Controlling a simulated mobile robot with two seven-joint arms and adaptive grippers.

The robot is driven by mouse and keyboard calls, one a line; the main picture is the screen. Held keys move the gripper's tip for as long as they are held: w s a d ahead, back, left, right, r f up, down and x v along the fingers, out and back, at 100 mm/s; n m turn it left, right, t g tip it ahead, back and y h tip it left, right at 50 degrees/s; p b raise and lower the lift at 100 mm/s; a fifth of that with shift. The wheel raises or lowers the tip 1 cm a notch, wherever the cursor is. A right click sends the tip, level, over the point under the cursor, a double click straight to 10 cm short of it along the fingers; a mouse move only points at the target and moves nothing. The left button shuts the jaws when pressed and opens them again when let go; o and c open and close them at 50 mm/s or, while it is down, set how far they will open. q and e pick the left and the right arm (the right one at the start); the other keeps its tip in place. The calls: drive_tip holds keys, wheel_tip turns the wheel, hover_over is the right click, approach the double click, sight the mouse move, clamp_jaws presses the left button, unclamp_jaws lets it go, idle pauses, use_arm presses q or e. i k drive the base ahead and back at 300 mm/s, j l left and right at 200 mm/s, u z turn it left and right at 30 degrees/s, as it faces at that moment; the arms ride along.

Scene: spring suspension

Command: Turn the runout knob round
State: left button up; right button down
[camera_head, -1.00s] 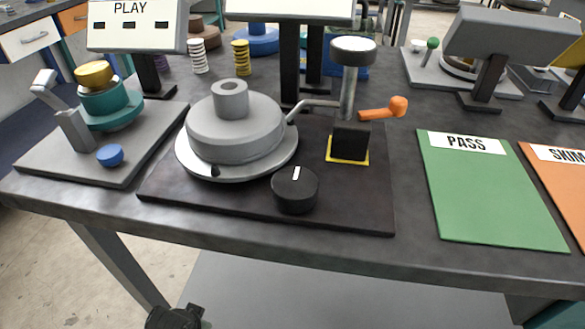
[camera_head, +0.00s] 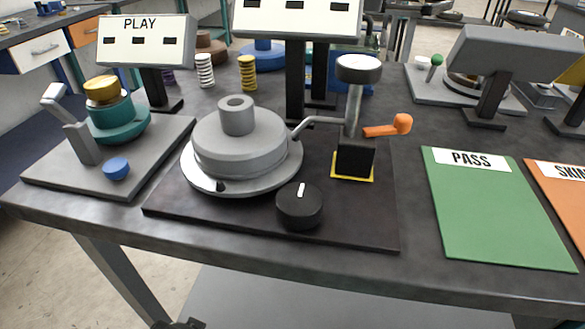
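A black round knob (camera_head: 299,206) with a white mark on top sits at the front of a dark base plate (camera_head: 345,227). Its white mark points roughly away from me. Behind it on the same plate is a grey stepped turntable (camera_head: 239,148) with a hub on top. To the right stands a post with a round cap (camera_head: 358,69), a black block on a yellow square, an orange lever (camera_head: 388,127) and a bent grey arm reaching to the turntable. I cannot tell from a label which knob is the runout knob.
On the left, a grey plate (camera_head: 62,180) carries a teal and gold stack, a lever and a blue button (camera_head: 116,168). A green PASS mat (camera_head: 490,215) and an orange mat (camera_head: 565,200) lie on the right. Display stands rise behind. The table's front edge is clear.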

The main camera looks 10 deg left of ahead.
sight(299, 206)
drive_tip(key=k+l+u, duration=0.3)
drive_tip(key=k, duration=0.2)
drive_tip(key=k+l+u, duration=0.3)
drive_tip(key=k, duration=0.2)
drive_tip(key=j, duration=0.1)
